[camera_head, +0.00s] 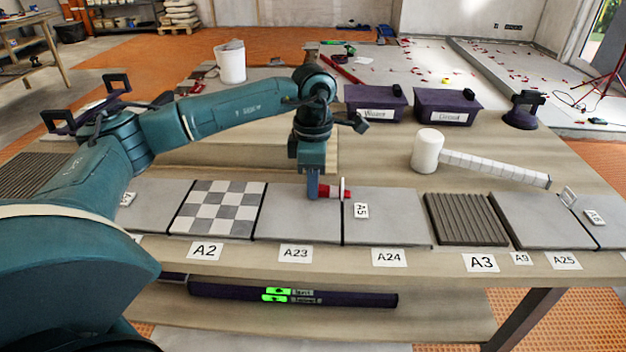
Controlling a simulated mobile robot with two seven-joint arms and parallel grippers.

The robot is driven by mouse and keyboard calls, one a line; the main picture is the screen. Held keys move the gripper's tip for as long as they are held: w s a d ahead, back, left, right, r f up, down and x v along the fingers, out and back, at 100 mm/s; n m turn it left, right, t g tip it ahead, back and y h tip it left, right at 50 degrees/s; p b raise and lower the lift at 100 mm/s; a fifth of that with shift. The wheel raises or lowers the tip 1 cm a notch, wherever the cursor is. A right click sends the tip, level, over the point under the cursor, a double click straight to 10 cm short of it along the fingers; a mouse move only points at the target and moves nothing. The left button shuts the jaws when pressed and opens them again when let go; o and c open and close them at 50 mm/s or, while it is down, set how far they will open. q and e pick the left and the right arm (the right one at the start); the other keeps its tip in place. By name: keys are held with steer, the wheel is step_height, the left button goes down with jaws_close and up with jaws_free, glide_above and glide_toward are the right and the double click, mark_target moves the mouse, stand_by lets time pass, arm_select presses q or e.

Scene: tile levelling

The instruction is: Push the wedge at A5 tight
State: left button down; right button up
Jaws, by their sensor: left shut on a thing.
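A red wedge (329,191) sits at the seam between the tile above the A23 label (268,225) and the tile above the A24 label (390,222). It meets a white upright clip (342,188) there. The A5 tag (361,210) lies on the right-hand tile just beside the clip. My left gripper (318,192) points down onto the wedge from its left side and is shut on it. The fingers hide the wedge's left end. I cannot tell how deep the wedge sits in the clip. My right gripper is out of view.
A white mallet (428,152) lies to the right behind the tiles. Two dark bins (375,105) (446,108), a suction cup (523,110) and a white bucket (231,63) stand farther back. Another clip (568,196) stands near tag A16 (595,217). Bare table lies between mallet and tiles.

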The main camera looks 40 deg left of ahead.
arm_select(q)
steer(key=shift+w+d, duration=0.45)
steer(key=shift+d, duration=0.35)
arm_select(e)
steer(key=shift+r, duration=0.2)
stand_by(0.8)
arm_select(q)
steer(key=c, duration=1.2)
jaws_free()
steer(key=shift+c, duration=0.2)
step_height(320, 180, up, 13)
steer(key=p, duration=0.2)
steer(key=shift+p, duration=0.35)
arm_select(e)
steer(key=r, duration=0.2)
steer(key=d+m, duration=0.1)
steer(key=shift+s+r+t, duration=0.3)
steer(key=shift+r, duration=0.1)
arm_select(q)
steer(key=shift+r, duration=0.1)
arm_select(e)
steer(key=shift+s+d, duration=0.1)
